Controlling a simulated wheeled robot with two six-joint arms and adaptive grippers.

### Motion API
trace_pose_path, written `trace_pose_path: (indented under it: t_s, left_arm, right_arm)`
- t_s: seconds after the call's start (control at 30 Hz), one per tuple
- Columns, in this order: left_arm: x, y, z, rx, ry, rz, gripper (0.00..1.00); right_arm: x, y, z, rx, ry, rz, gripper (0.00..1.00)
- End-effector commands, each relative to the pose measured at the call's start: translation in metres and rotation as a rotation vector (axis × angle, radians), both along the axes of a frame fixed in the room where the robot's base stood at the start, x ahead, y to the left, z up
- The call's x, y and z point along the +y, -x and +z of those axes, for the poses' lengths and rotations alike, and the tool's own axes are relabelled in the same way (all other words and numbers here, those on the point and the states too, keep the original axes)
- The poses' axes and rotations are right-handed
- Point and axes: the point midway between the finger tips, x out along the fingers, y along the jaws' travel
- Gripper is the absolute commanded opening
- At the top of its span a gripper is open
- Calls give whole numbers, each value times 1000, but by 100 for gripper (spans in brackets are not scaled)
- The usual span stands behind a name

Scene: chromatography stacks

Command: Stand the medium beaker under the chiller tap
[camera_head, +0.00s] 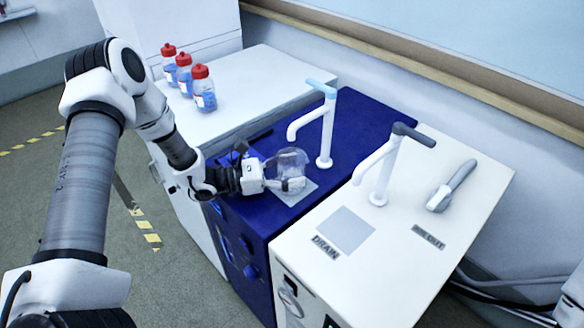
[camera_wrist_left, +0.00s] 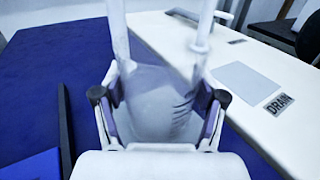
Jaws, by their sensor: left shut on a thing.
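The medium beaker (camera_head: 291,160) is clear glass and looks upright, over or on a pale square pad (camera_head: 301,195) on the blue chiller top. I cannot tell whether its base touches the pad. My left gripper (camera_head: 280,184) is shut on it from the left; in the left wrist view the beaker (camera_wrist_left: 158,98) sits between both fingers (camera_wrist_left: 158,110). The white chiller tap (camera_head: 326,130) with a blue lever stands just behind the beaker, its spout above and near it. My right gripper is not in view.
A second white tap (camera_head: 381,170) with a grey lever stands on the white unit, by a pad (camera_head: 346,231) and a DRAIN label (camera_head: 325,246). A grey-handled white object (camera_head: 452,187) lies at right. Red-capped bottles (camera_head: 185,76) stand on the white bench (camera_head: 270,75).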

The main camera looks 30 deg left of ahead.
Motion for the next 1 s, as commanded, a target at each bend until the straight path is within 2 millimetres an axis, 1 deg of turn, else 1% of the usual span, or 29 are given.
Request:
trace_pose_path:
  t_s: [0.17, 0.37, 0.4, 0.43, 0.77, 0.87, 1.0]
  left_arm:
    - [0, 0, 0, -1, 0, 1, 34]
    - [0, 0, -5, -2, -1, 1, 34]
    - [0, 0, -3, -1, 0, 1, 85]
    - [0, 0, -3, -1, 0, 1, 96]
    - [0, 0, -3, -1, -1, 1, 96]
    - [0, 0, 4, -1, -1, 1, 96]
    - [18, 14, 0, -1, 4, 8, 96]
  right_arm:
    - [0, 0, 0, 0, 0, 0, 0]
    - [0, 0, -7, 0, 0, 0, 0]
    - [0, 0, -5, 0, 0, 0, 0]
    - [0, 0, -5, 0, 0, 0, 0]
    - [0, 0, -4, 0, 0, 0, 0]
    - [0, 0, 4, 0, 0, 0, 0]
    - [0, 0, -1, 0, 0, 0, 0]
